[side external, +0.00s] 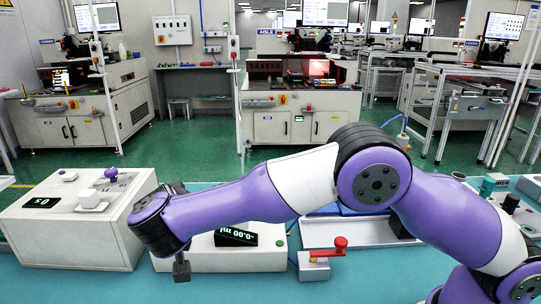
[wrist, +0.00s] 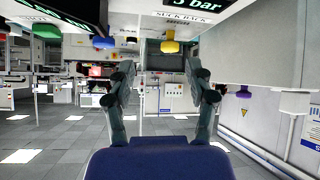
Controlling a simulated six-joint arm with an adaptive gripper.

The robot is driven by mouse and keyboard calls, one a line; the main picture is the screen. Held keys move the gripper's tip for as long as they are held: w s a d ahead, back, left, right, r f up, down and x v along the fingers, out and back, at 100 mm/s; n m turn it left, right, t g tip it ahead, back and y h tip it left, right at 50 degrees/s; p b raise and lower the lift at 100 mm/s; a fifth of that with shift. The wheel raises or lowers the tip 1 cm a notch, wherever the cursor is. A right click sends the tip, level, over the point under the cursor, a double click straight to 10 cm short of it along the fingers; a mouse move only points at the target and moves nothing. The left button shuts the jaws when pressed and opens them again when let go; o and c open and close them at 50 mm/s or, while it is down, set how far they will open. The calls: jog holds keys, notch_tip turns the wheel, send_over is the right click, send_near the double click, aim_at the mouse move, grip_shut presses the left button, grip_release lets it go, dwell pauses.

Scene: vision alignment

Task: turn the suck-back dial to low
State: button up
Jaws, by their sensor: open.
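The suck-back dial is a yellow knob (wrist: 169,47) at the top centre of the wrist view, beside a printed SUCK BACK label (wrist: 183,17). Its pointer and current setting are too small to read. My gripper (wrist: 163,75) is open and empty, one dark finger on each side of the picture. The knob appears in line with the gap between the fingertips, just above them; I cannot tell how far beyond. In the side external view my gripper (side external: 181,268) is in front of the white controller (side external: 190,262). The yellow knob is not visible there, probably hidden by my arm.
A dark display (side external: 236,237) reads about -0.00 ml. A white box (side external: 70,235) with a purple knob (side external: 111,174) stands at left. A red-handled part (side external: 340,244) is right of the controller. Green (wrist: 45,31) and blue (wrist: 103,42) knobs show in the wrist view. Front mat is clear.

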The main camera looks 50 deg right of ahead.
jog(key=w+d+f+t, duration=0.1)
jog(key=w, duration=0.1)
jog(key=w+d+f+t, duration=0.1)
jog(key=w, duration=0.1)
jog(key=w+d+f+t+h, duration=0.1)
jog(key=w, duration=0.1)
jog(key=shift+w+f+t, duration=0.1)
jog(key=shift+f+t, duration=0.3)
grip_shut()
